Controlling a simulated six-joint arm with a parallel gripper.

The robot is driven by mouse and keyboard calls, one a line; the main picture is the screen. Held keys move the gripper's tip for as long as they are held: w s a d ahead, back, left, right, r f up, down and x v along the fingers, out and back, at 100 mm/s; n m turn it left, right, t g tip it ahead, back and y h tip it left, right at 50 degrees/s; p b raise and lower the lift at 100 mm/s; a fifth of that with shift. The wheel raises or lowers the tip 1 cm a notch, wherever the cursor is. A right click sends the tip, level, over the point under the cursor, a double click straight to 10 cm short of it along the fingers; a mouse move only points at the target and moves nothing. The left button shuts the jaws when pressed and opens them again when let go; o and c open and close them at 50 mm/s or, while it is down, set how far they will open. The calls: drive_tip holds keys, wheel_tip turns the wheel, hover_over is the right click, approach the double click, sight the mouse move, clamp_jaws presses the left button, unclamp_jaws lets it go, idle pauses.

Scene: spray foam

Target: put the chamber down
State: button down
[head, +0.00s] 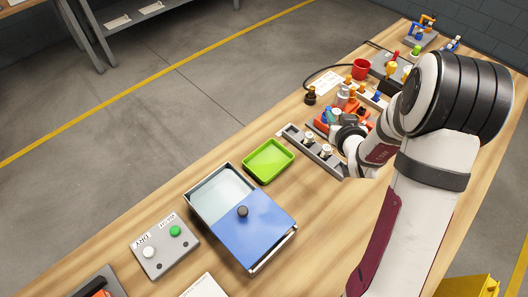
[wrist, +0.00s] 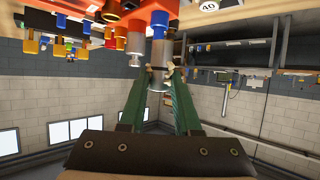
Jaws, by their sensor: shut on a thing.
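In the wrist view, my gripper (wrist: 159,74) has its two green fingers closed on a small metallic cylindrical piece (wrist: 157,79), which I take to be the chamber. Orange, red and blue parts sit right around and beyond the fingertips, so I cannot tell whether the piece touches them. In the head view, my wrist is low over the workbench, beside a cluster of red and blue parts (head: 327,122). My arm hides much of that area, and the held piece is not clear there.
A grey rail (head: 296,134) with whitish fittings lies beside my wrist. A green tray (head: 268,176), a box with a blue sliding lid (head: 255,232) and a two-button panel (head: 165,262) stand nearer. A red cup (head: 361,69) and more tools are behind.

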drive_tip(key=a+r+m+h, duration=0.4)
drive_tip(key=a+h, duration=0.1)
drive_tip(key=a, duration=0.7)
drive_tip(key=s+a+f+m+g+h, duration=0.1)
drive_tip(key=s+a, duration=0.1)
drive_tip(key=s, duration=0.3)
drive_tip(key=s+a+f+m+g+h, duration=0.1)
drive_tip(key=s+a+m, duration=0.1)
drive_tip(key=s, duration=0.4)
drive_tip(key=s+a+f+m+g+h, duration=0.1)
drive_tip(key=s+a+h, duration=0.1)
drive_tip(key=s+a, duration=0.2)
drive_tip(key=shift+s+a+f+m+g, duration=0.15)
drive_tip(key=shift+s+m+g, duration=0.25)
drive_tip(key=shift+s, duration=0.4)
drive_tip(key=a+f, duration=0.2)
drive_tip(key=a, duration=0.1)
drive_tip(key=a+f, duration=0.2)
drive_tip(key=a, duration=0.2)
drive_tip(key=s+a+f, duration=0.1)
drive_tip(key=a+f, duration=0.1)
drive_tip(key=a, duration=0.1)
drive_tip(key=shift+a+f, duration=0.15)
drive_tip(key=shift+f, duration=0.05)
drive_tip(key=shift+s+a+f, duration=0.1)
drive_tip(key=shift+a+f, duration=0.1)
drive_tip(key=shift+f, duration=0.9)
drive_tip(key=shift+a+f, duration=0.15)
drive_tip(key=shift+f, duration=0.95)
